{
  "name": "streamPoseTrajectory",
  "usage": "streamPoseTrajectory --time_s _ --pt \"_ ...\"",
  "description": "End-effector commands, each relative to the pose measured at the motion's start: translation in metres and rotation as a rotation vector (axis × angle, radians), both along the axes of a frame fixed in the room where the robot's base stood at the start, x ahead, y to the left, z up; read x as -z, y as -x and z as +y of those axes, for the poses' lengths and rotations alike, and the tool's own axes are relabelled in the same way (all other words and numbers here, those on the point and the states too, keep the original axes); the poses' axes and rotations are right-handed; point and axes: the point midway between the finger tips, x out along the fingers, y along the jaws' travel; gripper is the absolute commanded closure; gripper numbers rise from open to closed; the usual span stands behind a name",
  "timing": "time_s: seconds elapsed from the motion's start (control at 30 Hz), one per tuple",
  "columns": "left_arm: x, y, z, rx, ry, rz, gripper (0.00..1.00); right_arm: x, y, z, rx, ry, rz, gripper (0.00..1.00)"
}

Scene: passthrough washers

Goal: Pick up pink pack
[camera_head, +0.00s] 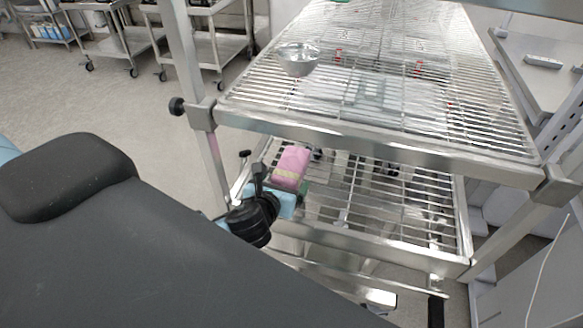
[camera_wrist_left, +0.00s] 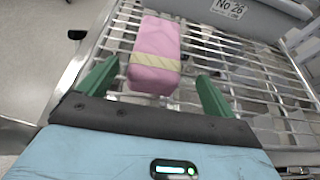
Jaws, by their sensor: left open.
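The pink pack (camera_head: 292,164) lies on the lower wire rack, near its left front corner. It is a pink block with a pale yellow band around it, and it also shows in the left wrist view (camera_wrist_left: 157,46). My left gripper (camera_head: 294,190) is at the near side of the pack. In the left wrist view its two green fingers (camera_wrist_left: 157,92) are apart, with the near end of the pack ahead of and roughly between them. Nothing is held. My right gripper is not in view.
The lower wire rack (camera_head: 413,210) is mostly bare to the right of the pack. The upper rack (camera_head: 380,145) with its metal front rail overhangs it and carries a metal bowl (camera_head: 298,60). A corner post (camera_head: 205,135) stands left of the pack. A label (camera_wrist_left: 232,8) shows behind.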

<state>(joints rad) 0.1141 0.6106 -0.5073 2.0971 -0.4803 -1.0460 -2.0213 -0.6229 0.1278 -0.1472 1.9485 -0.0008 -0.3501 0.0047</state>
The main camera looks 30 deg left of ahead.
Motion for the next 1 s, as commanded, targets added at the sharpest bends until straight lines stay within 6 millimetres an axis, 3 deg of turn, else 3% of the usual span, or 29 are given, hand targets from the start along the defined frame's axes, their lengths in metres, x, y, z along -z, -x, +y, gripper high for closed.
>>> streamPoseTrajectory --time_s 0.33,0.7,1.0 --pt "0.006 -0.017 0.006 -0.002 0.000 0.000 0.09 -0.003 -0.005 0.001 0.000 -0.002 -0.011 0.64" --pt "0.020 -0.055 0.018 -0.003 0.001 -0.001 0.09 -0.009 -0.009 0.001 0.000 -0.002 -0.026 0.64" --pt "0.022 -0.057 0.019 -0.001 0.001 0.000 0.09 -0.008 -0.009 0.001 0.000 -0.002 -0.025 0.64"
